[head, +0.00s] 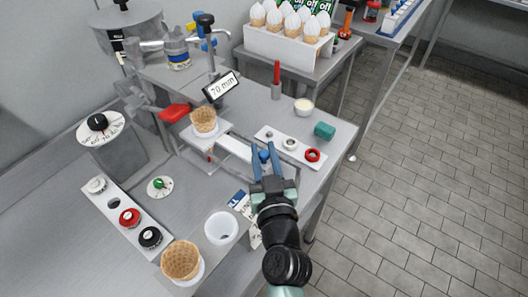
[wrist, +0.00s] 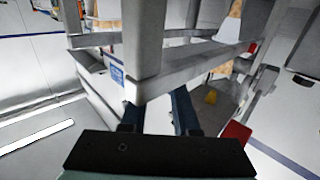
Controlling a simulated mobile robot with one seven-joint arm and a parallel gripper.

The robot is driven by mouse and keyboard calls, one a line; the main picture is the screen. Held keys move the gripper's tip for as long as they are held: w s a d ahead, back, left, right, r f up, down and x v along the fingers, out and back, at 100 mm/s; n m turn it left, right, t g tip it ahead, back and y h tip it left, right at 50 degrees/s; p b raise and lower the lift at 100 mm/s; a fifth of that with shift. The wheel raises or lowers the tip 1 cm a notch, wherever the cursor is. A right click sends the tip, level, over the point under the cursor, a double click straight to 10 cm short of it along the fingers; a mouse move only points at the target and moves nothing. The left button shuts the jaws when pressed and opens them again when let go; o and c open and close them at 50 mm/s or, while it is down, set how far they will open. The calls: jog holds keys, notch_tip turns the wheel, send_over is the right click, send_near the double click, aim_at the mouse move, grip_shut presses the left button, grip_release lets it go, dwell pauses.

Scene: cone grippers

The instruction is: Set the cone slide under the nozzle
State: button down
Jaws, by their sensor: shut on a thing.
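A waffle cone (head: 204,122) stands upright on the white slide plate (head: 207,138), at the left end of a pale rail (head: 240,150). My gripper (head: 264,152) is at the right end of that rail, its blue fingers shut around a small blue knob (head: 265,157). Whether the knob is fixed to the slide is hard to see. In the wrist view my gripper (wrist: 157,108) is partly hidden behind a grey bar, and the knob is hidden. A sign reading 70 mm (head: 221,87) stands behind the cone. I cannot clearly make out the nozzle.
A red lever (head: 173,112) is left of the cone. A strip with rings (head: 290,143) lies behind my gripper. A white box of cones (head: 288,43) is at the back. Open floor lies right.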

aim_at(248, 154)
dwell(0.8)
jog(key=shift+w+a+p, duration=0.35)
jog(key=shift+w+a, duration=0.2)
jog(key=shift+a, duration=0.3)
jog(key=shift+w+a+p, duration=0.3)
jog(key=shift+w+a, duration=0.25)
jog(key=shift+a, duration=0.3)
jog(key=shift+r, duration=0.1)
jog(key=c, duration=0.7)
grip_release()
jog(key=shift+w, duration=0.1)
jog(key=shift+r, duration=0.1)
notch_tip(248, 154, up, 10)
jog(key=p, duration=0.4)
